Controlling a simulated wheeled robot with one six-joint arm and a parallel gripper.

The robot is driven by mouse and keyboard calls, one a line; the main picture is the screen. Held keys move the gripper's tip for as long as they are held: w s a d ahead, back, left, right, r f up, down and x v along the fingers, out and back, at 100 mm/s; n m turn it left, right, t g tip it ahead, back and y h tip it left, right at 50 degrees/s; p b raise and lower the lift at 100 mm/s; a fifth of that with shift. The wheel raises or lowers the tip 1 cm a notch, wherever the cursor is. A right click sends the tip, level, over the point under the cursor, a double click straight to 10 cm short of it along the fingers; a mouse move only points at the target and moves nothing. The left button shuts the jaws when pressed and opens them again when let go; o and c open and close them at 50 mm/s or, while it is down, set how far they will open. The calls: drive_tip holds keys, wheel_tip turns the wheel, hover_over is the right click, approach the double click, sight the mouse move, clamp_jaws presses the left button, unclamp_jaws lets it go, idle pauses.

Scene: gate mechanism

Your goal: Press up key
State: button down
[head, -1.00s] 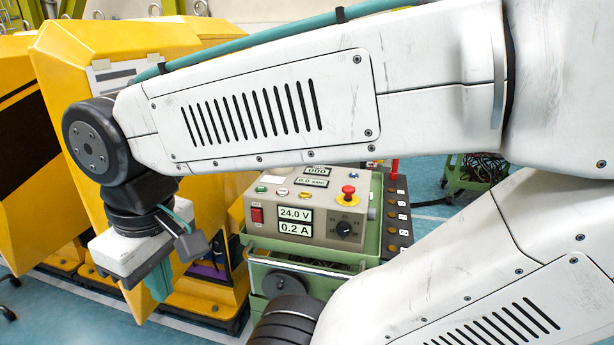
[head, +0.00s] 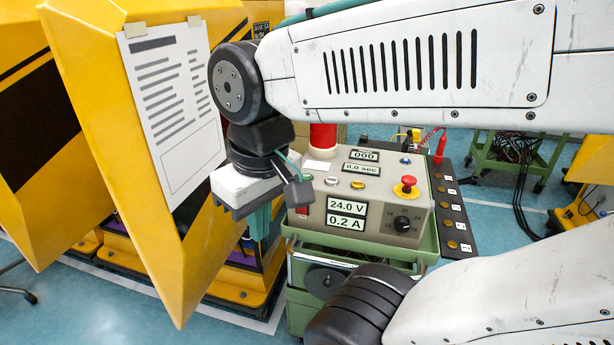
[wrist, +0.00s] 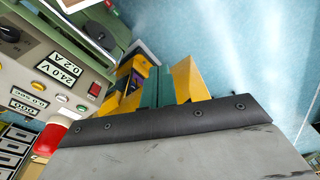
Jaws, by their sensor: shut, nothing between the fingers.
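A beige control box (head: 375,208) sits in a green cart (head: 430,250). Its face carries displays reading 24.0 V and 0.2 A, a black knob (head: 402,223), a red mushroom button (head: 409,183) and small round buttons, one white (head: 332,181) and one amber (head: 358,185). No button is legibly marked as an up key. In the wrist view, the teal fingers (wrist: 160,88) are right of the control box (wrist: 45,75).
A dark strip (head: 455,215) with several labelled orange buttons lies right of the box. A red cylinder (head: 322,138) stands at the box's back left. Yellow cabinets (head: 110,120) stand close on the left, one bearing a paper sheet (head: 175,110).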

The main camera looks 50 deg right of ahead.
drive_tip(key=w+d+m+y, duration=0.2)
drive_tip(key=w+d+m, duration=0.1)
drive_tip(key=w+m, duration=0.35)
drive_tip(key=m+t+h, duration=0.2)
drive_tip(key=m+t, duration=0.6)
drive_tip(key=m, duration=1.1)
hover_over(310, 177)
wheel_tip(310, 177, down, 4)
drive_tip(key=shift+f, duration=0.15)
drive_tip(key=shift+f, duration=4.4)
drive_tip(key=shift+f, duration=0.4)
